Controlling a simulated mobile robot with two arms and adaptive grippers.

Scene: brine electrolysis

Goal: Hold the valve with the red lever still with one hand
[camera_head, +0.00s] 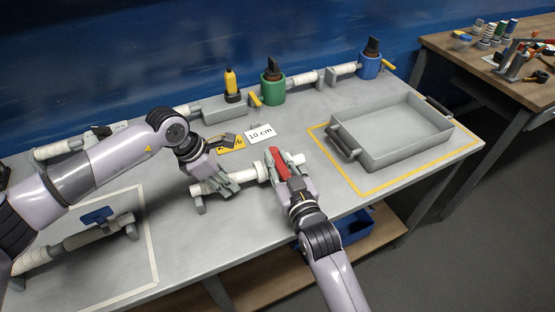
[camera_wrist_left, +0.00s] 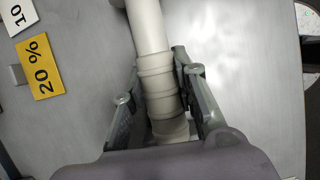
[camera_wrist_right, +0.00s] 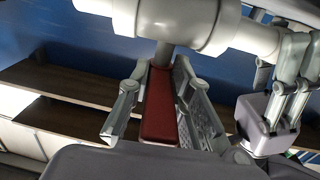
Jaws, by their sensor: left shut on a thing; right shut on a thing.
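The valve with the red lever (camera_head: 279,161) sits on a white pipe (camera_head: 247,176) near the middle of the table. My left gripper (camera_head: 222,182) is shut on the white pipe to the left of the valve; the left wrist view shows the pipe (camera_wrist_left: 149,40) between its fingers. My right gripper (camera_head: 280,166) is shut on the red lever; the right wrist view shows the lever (camera_wrist_right: 160,105) between its fingers, below the white valve body (camera_wrist_right: 178,20). My left gripper also shows at the right of that view (camera_wrist_right: 290,85).
A grey tray (camera_head: 400,149) stands in a yellow outline at the right. A valve with a blue lever (camera_head: 97,215) lies at the front left. Green (camera_head: 272,90) and blue (camera_head: 370,66) holders stand at the back. A "10 cm" card (camera_head: 260,133) lies behind the pipe.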

